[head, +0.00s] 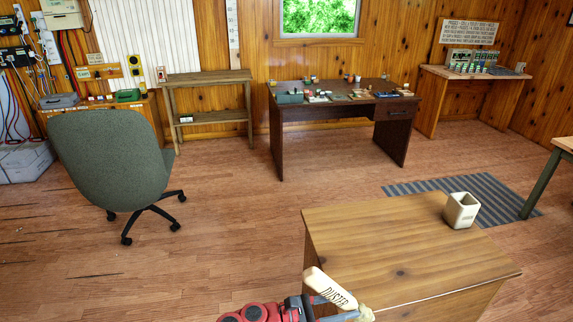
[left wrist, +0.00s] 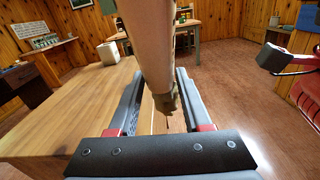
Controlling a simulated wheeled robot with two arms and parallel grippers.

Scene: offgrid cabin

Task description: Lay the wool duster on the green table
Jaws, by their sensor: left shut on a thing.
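The green table (head: 542,178) is at the right edge of the head view, mostly cut off, with a wooden top and green legs.
A wooden table (head: 380,250) bearing a white square pot (head: 460,210) is close to my left gripper. A striped grey mat (head: 440,188) lies before the green table. A dark desk (head: 280,130), a shelf (head: 205,78) and an office chair (head: 110,160) stand farther back. Floor between is open.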

